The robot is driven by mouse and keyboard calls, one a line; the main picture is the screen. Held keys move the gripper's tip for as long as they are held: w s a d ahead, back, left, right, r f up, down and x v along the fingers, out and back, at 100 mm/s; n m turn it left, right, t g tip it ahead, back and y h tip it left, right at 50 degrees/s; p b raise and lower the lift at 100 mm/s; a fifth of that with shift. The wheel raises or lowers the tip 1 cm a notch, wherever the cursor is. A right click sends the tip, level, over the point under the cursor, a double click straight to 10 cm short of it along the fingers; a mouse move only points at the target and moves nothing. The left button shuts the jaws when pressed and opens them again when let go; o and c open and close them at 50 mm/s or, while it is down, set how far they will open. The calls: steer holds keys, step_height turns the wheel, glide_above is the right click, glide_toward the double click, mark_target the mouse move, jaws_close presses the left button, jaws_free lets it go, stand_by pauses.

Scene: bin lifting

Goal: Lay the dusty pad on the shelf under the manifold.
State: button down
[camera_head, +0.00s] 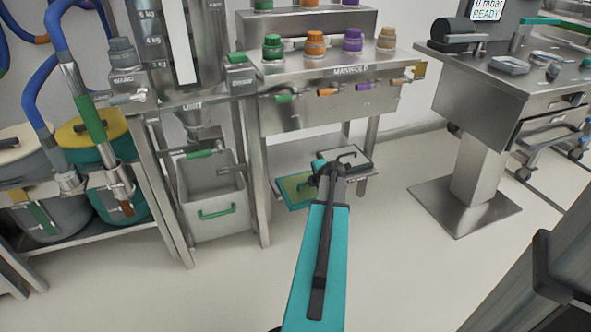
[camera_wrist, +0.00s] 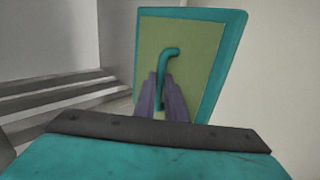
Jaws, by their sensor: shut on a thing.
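The dusty pad (camera_head: 297,190) has an olive face and a teal rim. In the head view it is low under the manifold (camera_head: 352,71), left of my gripper (camera_head: 322,170) and partly hidden by my arm. In the wrist view the pad (camera_wrist: 205,62) faces the camera, with a bent teal handle. My gripper (camera_wrist: 161,92) is shut on that handle.
A metal leg (camera_head: 257,190) stands left of the dusty pad. A grey bin (camera_head: 213,190) is further left. The floor in front is open. A pedestal table (camera_head: 470,180) stands at right.

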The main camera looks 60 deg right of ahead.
steer(key=w+d+b, duration=0.3)
steer(key=w+d, duration=0.6)
steer(key=w, duration=0.4)
steer(key=shift+d, duration=0.4)
steer(key=shift+w+d+f+b, duration=0.2)
steer(key=shift+f+b, duration=0.2)
steer(key=shift+f, duration=0.2)
steer(key=shift+w+d+f+b, duration=0.15)
steer(key=shift+f+b, duration=0.2)
steer(key=shift+f, duration=0.2)
steer(key=shift+w+d+f+b, duration=0.1)
steer(key=shift+w+f+b, duration=0.1)
steer(key=shift+f+b, duration=0.3)
steer(key=shift+f, duration=0.1)
steer(key=c, duration=1.8)
jaws_free()
steer(key=shift+a, duration=0.1)
